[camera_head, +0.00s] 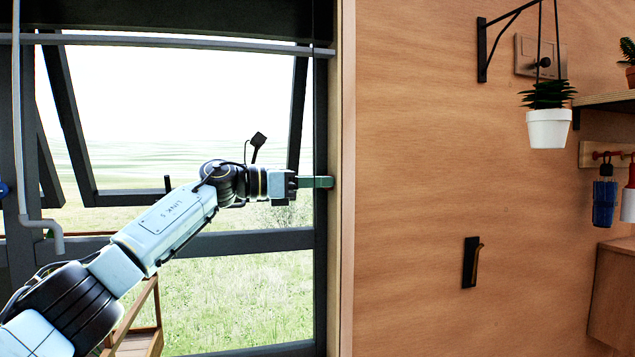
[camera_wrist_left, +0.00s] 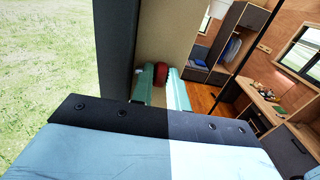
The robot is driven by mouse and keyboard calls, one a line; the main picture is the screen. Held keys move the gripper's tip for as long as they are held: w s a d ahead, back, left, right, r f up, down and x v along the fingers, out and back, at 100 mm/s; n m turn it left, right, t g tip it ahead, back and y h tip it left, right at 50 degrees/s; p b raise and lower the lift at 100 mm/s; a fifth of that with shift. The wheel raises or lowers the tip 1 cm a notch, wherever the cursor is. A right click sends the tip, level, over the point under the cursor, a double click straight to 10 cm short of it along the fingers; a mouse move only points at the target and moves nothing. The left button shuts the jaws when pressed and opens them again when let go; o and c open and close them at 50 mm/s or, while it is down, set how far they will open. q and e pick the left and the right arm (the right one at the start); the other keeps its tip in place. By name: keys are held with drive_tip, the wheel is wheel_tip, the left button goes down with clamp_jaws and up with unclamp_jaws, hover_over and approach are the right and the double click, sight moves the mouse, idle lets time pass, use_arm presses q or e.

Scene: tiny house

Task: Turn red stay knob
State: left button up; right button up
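A red knob (camera_wrist_left: 162,73) shows in the left wrist view, between the two green fingers of my left gripper (camera_wrist_left: 161,85). The fingers stand apart, one on each side of it. The knob fills most of the gap at the tips, but I cannot tell whether they touch it. In the head view my left gripper (camera_head: 318,182) reaches right to the dark window frame's right post, and the red knob is hidden there. My right gripper is in neither view.
The window's tilted dark sash (camera_head: 72,120) is behind my left arm. A wooden wall (camera_head: 410,180) with a dark hook (camera_head: 470,262) is to the right. A potted plant (camera_head: 548,128) hangs farther right. A grey pipe (camera_head: 20,120) runs down the left side.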

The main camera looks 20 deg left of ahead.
use_arm(q)
clamp_jaws()
drive_tip(key=t+h+b, duration=0.1)
drive_tip(key=b, duration=0.1)
drive_tip(key=f+t+h+b, duration=0.1)
drive_tip(key=h+b, duration=0.1)
drive_tip(key=b, duration=0.1)
drive_tip(key=shift+b, duration=0.35)
drive_tip(key=o, duration=0.6)
unclamp_jaws()
drive_tip(key=shift+c, duration=0.2)
